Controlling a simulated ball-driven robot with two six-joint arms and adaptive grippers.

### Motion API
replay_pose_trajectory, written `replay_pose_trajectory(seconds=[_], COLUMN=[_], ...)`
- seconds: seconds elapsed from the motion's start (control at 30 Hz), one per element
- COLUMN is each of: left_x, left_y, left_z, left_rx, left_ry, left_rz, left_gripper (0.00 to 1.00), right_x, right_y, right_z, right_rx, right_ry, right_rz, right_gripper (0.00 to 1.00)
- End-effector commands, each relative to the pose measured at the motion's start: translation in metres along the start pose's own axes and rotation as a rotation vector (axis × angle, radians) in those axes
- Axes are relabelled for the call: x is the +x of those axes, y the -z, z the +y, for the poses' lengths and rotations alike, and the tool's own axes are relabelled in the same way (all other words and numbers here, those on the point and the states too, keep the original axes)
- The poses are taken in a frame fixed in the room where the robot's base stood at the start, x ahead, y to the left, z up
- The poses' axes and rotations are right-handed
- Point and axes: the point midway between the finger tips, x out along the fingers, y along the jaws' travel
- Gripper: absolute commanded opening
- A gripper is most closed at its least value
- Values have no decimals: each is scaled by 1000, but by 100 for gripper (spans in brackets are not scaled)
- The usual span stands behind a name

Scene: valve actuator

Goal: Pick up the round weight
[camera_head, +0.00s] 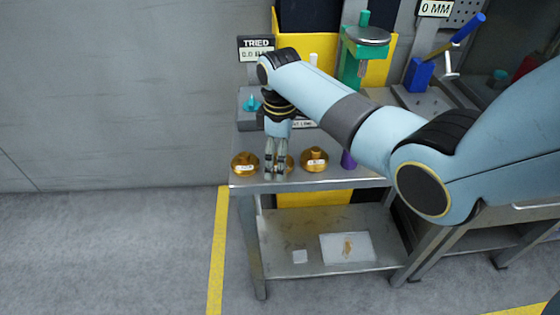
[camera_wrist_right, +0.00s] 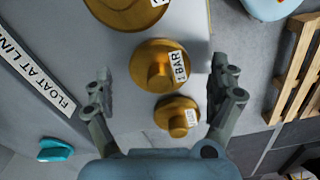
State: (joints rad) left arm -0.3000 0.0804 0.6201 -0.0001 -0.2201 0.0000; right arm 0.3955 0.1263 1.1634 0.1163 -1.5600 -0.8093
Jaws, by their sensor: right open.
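Three round brass weights with raised knobs and white labels sit on the grey metal table. In the head view one is at the left (camera_head: 245,163), one at the right (camera_head: 314,158), and the middle one (camera_head: 289,163) is partly hidden by my right gripper (camera_head: 275,170). In the right wrist view my right gripper (camera_wrist_right: 162,80) is open and empty, its fingers on either side of the middle weight (camera_wrist_right: 160,66), labelled "1 BAR". A smaller weight (camera_wrist_right: 177,115) and a larger one (camera_wrist_right: 124,8) also show there. My left gripper is not in view.
A green press-like stand (camera_head: 352,62) rises at the table's back. A blue-handled device (camera_head: 420,74) stands to the right. A teal knob (camera_head: 251,104) sits at the back left, and a purple object (camera_head: 348,160) near the right weight. The lower shelf (camera_head: 285,232) holds a clear tray.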

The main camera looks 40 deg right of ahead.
Motion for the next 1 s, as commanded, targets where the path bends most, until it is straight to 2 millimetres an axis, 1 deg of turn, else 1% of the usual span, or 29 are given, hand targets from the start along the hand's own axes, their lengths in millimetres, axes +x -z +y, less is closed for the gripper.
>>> replay_pose_trajectory(seconds=[0.03,0.07,0.53,0.83,0.93,1.0], left_x=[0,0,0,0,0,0], left_y=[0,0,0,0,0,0], left_z=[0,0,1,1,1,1], left_rx=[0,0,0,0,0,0], left_ry=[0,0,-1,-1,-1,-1], left_rz=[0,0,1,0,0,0], left_gripper=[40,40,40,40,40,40], right_x=[0,0,0,-4,-11,-19], right_y=[0,0,0,0,1,1], right_z=[0,0,0,0,1,1], right_rx=[0,0,0,0,0,0], right_ry=[0,0,0,-1,-2,-3], right_rz=[0,0,0,1,2,2], right_gripper=[91,87,26,26,26,26])
